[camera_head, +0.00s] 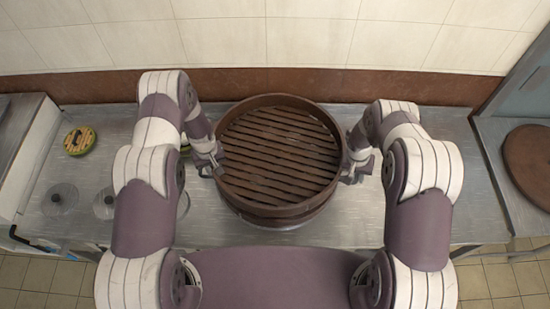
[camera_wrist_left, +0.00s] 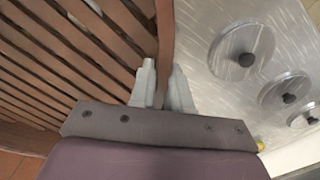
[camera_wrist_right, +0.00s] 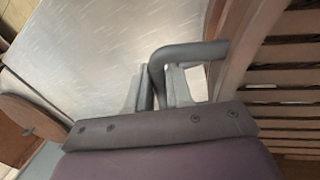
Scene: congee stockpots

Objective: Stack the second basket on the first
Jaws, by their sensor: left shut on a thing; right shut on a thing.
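A round brown slatted basket (camera_head: 280,150) is between my two grippers at the middle of the counter in the head view. A second brown rim shows just under its front edge (camera_head: 275,221); I cannot tell whether the two touch. My left gripper (camera_head: 213,163) is at the basket's left side, its fingers closed on the brown rim (camera_wrist_left: 166,35) in the left wrist view. My right gripper (camera_head: 356,166) is at the right side, its fingers closed on a dark grey bent handle (camera_wrist_right: 192,51) beside the basket wall in the right wrist view.
Several round metal lids with dark knobs (camera_wrist_left: 247,59) lie on the steel counter (camera_head: 420,200) to the left. A green-rimmed round item (camera_head: 80,140) lies at the far left. A round brown board or lid (camera_head: 530,165) is on the right-hand surface. A tiled wall (camera_head: 300,35) stands behind.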

